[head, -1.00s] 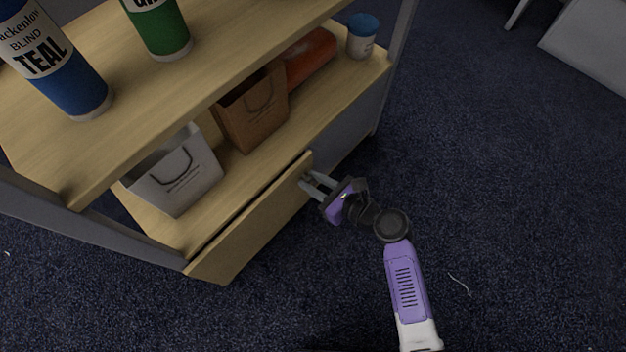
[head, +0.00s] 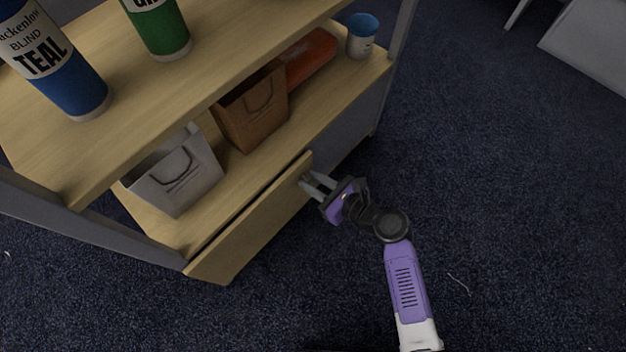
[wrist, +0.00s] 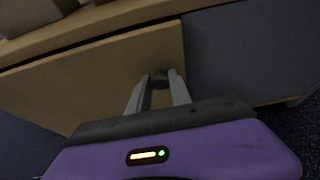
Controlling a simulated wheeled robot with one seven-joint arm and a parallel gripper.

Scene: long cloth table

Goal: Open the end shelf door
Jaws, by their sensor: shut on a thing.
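The wooden shelf door (head: 250,226) is a light panel below the lower shelf board, and it looks nearly flush with the unit's front. It also shows in the wrist view (wrist: 95,72). A small dark knob (wrist: 176,77) sits near the door's right end. My gripper (head: 305,180) reaches the door's right end from the right. In the wrist view its two grey fingers (wrist: 160,84) are closed around the knob, which they partly hide.
The lower shelf (head: 300,128) holds a white paper bag (head: 178,176), a brown bag (head: 252,108), an orange-red item (head: 310,58) and a blue-topped tub (head: 362,38). Dark carpet (head: 500,180) at right is mostly clear.

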